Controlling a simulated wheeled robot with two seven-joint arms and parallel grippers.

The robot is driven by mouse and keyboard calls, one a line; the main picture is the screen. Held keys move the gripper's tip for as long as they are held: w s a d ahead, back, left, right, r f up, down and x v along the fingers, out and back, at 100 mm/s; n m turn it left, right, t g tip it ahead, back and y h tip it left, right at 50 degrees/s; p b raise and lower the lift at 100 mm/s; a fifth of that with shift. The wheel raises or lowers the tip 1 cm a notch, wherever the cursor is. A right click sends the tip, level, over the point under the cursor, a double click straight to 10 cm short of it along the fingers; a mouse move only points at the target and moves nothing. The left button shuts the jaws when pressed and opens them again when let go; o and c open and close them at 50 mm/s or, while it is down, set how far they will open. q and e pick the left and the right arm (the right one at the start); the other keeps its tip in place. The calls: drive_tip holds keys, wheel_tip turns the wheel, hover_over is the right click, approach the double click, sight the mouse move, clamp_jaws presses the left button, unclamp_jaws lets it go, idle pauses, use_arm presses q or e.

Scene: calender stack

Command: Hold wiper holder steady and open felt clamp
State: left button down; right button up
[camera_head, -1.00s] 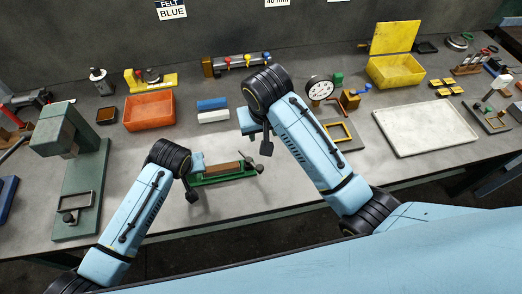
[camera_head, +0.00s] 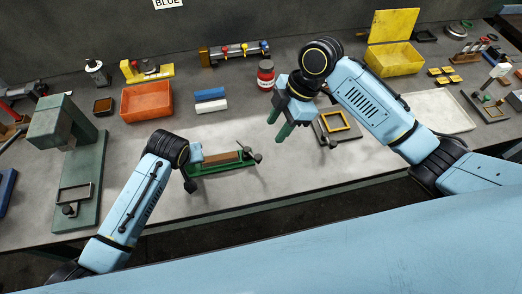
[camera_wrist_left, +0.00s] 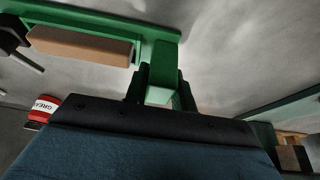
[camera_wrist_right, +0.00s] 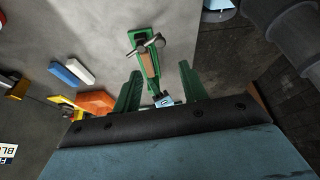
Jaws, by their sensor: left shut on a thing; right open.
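The green wiper holder (camera_head: 222,170) lies on the bench with a brown felt strip (camera_head: 222,158) along it. The holder also shows in the left wrist view (camera_wrist_left: 160,40) and the right wrist view (camera_wrist_right: 140,38). My left gripper (camera_head: 194,170) is shut on the holder's left end; its fingers straddle the green end in the left wrist view. The felt clamp (camera_head: 250,153), with dark knobs and a small lever, is at the holder's right end. Whether it is open is too small to tell. My right gripper (camera_head: 278,124) is open and empty, above and right of the holder.
A red grease jar (camera_head: 265,74) stands behind my right gripper. A dark fixture with a yellow frame (camera_head: 336,126) lies to its right. Blue and white bars (camera_head: 212,106) and an orange bin (camera_head: 146,101) are behind the holder. A green press (camera_head: 80,180) stands left. Bench in front of the holder is clear.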

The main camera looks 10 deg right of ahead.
sight(258, 159)
drive_tip(key=x, duration=1.1)
drive_tip(key=shift+f, duration=0.25)
clamp_jaws()
drive_tip(key=shift+s+a+m+t, duration=0.2)
drive_tip(key=shift+a+m+t, duration=0.1)
drive_tip(key=shift+m, duration=0.4)
drive_tip(key=shift+s+a+m+t, duration=0.15)
drive_tip(key=shift+a+m+t, duration=0.1)
drive_tip(key=shift+m, duration=0.45)
unclamp_jaws()
drive_tip(key=shift+r, duration=0.1)
drive_tip(key=v, duration=1.2)
